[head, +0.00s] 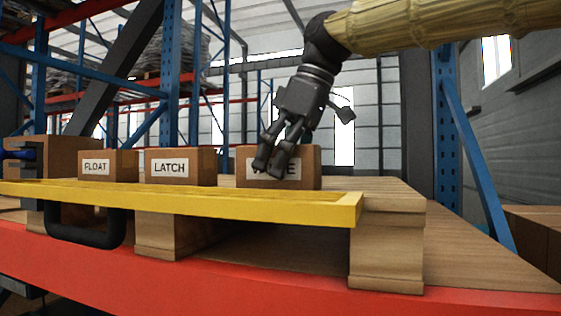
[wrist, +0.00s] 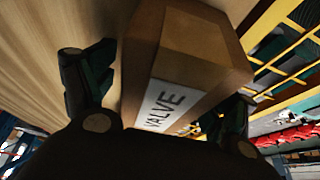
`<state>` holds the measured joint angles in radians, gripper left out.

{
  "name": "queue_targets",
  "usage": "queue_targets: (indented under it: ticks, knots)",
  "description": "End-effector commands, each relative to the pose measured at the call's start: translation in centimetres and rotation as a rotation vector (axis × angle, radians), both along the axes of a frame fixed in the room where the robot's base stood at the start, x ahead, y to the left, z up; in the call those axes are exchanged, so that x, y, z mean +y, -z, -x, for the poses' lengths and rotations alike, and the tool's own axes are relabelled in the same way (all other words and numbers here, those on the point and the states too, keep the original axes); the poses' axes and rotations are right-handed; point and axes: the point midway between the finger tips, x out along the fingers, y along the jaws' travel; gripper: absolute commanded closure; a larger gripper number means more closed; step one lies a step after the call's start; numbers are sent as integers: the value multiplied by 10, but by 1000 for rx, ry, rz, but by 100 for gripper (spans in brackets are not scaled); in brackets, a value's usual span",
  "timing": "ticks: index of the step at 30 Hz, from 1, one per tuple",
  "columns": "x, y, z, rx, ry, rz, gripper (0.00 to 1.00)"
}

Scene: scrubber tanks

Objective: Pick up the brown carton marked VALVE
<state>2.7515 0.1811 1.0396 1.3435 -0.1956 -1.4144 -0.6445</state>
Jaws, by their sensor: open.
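The brown carton marked VALVE (head: 308,170) stands on the wooden pallet at the right end of a row of cartons. Its white label is partly hidden by my gripper in the head view. My gripper (head: 272,170) is open and points down in front of the carton. In the wrist view the carton (wrist: 200,45) lies between the two spread fingers of my gripper (wrist: 165,95), with its VALVE label facing the near side. I cannot tell whether either finger touches it.
A carton marked LATCH (head: 181,167) and one marked FLOAT (head: 107,164) stand to the left. A yellow rail (head: 200,199) runs along the front of the pallet (head: 375,190). A red beam (head: 300,285) lies below. A blue rack post (head: 447,130) rises at the right.

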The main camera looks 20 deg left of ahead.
Motion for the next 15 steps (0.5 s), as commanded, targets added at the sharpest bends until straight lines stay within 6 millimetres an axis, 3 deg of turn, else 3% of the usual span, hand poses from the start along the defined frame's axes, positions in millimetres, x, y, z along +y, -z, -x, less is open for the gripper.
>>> queue_targets:
  ticks: [8, 15]
  knots:
    - [1, 2, 0, -1, 0, -1, 14]
    - [1, 2, 0, -1, 0, -1, 58]
